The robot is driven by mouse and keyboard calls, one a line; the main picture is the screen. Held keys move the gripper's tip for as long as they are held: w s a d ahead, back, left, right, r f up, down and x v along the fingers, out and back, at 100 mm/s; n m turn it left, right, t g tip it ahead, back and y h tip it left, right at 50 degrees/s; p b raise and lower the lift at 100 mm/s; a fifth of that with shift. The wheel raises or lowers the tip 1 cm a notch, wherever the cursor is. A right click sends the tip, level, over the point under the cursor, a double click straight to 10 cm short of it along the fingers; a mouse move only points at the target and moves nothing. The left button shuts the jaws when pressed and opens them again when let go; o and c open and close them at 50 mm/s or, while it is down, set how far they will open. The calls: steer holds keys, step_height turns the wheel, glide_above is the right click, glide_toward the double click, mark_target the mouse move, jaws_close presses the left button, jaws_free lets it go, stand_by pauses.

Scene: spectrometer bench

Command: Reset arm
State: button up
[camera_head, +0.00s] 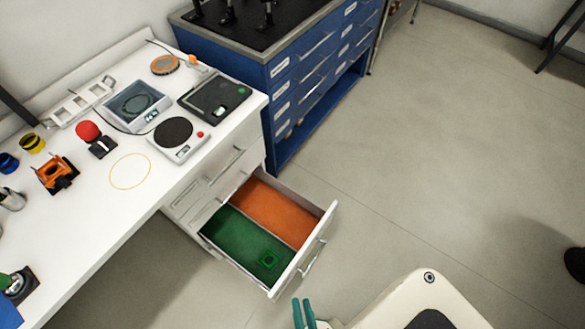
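My gripper (303,312) shows at the bottom edge as two teal fingers pointing up in the picture. They are close together, and whether they are shut is hard to tell. I see nothing held at the visible tips, but the rest of the gripper is cut off by the frame. It is over the floor, in front of and apart from the pulled-out drawer (328,222). The drawer has a green section and an orange section.
The white bench (95,215) holds an orange-black device (56,175), a red-topped item (88,132), a round-plate scale (174,138), a dark flat device (215,97) and a grey tray (137,105). A blue cabinet (300,75) stands behind. The floor at right is mostly clear.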

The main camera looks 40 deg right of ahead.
steer(key=w+a+r+n+y, duration=0.1)
steer(key=a+r+n+y, duration=0.1)
steer(key=r, duration=0.7)
steer(key=w+a+r+n+y, duration=0.2)
steer(key=a+r+n, duration=0.2)
steer(key=r+n, duration=0.3)
steer(key=w+a+r+n+t+y, duration=0.1)
steer(key=a+r+n+y, duration=0.1)
steer(key=r, duration=0.9)
steer(key=shift+w+a+n+y, duration=0.35)
steer(key=shift+a+n, duration=0.55)
steer(key=shift+n, duration=0.3)
